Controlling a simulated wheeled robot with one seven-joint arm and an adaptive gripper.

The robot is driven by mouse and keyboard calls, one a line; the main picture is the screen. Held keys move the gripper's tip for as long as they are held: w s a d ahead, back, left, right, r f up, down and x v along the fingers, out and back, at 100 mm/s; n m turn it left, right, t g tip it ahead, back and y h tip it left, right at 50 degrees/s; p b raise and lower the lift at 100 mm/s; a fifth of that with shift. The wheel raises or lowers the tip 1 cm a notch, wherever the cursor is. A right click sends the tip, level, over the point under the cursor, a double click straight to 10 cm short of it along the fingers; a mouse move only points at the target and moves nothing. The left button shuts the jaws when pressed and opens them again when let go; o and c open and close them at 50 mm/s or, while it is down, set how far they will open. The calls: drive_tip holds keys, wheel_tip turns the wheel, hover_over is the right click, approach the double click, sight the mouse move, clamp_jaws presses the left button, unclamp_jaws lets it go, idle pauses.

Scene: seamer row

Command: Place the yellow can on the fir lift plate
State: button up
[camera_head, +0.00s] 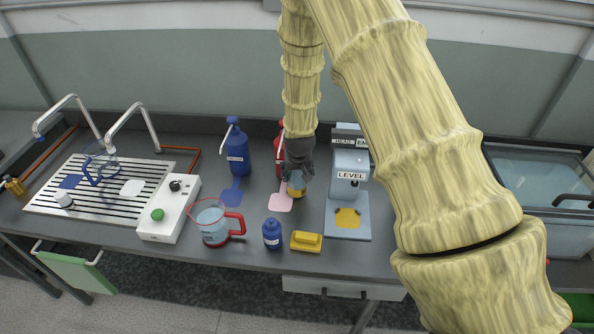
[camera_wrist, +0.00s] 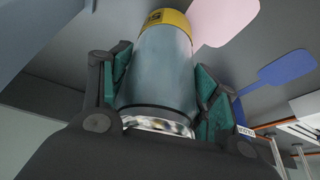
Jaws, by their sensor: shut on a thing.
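My gripper (camera_head: 298,172) is shut on the yellow can (camera_head: 296,189), a blue-grey cylinder with a yellow end. In the wrist view the can (camera_wrist: 165,72) sits between the green-padded fingers of my gripper (camera_wrist: 163,90), its yellow end pointing away and its shiny end near the palm. In the head view the can hangs above the bench by a pink patch, its yellow end down. Just right stands a grey-blue machine (camera_head: 350,160) labelled LEVEL, with a yellow plate (camera_head: 347,217) on its base. No plate is readably marked fir.
A blue pump bottle (camera_head: 237,158) and a partly hidden red bottle (camera_head: 279,150) stand behind the can. A control box (camera_head: 168,208) is left. The yellow plate looks bare.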

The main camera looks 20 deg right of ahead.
drive_tip(key=shift+f, duration=0.15)
drive_tip(key=o, duration=1.5)
drive_tip(key=shift+c, duration=0.2)
